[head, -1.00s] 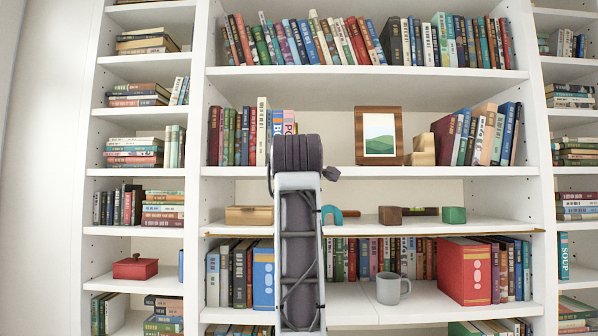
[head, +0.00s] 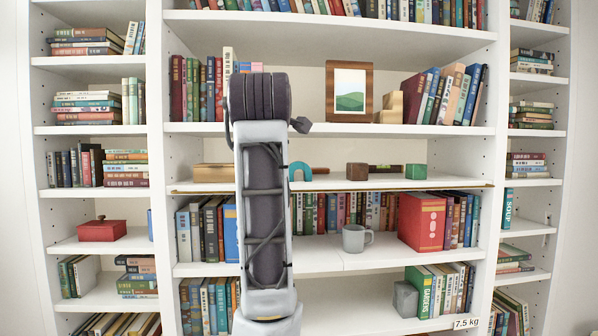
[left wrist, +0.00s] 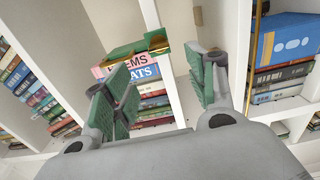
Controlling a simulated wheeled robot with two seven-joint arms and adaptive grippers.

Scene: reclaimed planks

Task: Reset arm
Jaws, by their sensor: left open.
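One of my arms (head: 264,215) rises upright in the head view in front of the bookcase, left of the middle. It hides part of the shelves behind it, and no gripper jaws show there. In the left wrist view my left gripper (left wrist: 166,78) has its two green-padded fingers spread apart with nothing between them. Beyond the fingers are stacked books (left wrist: 152,85) and a green and brass-coloured object (left wrist: 135,49). My right gripper does not show.
The white bookcase (head: 330,184) fills the head view. It holds many books, a picture frame (head: 349,91), a grey mug (head: 356,238), a large red book (head: 421,221), a red box (head: 101,230), a green block (head: 416,172) and a grey block (head: 405,298). A label reads 7.5 kg (head: 466,323).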

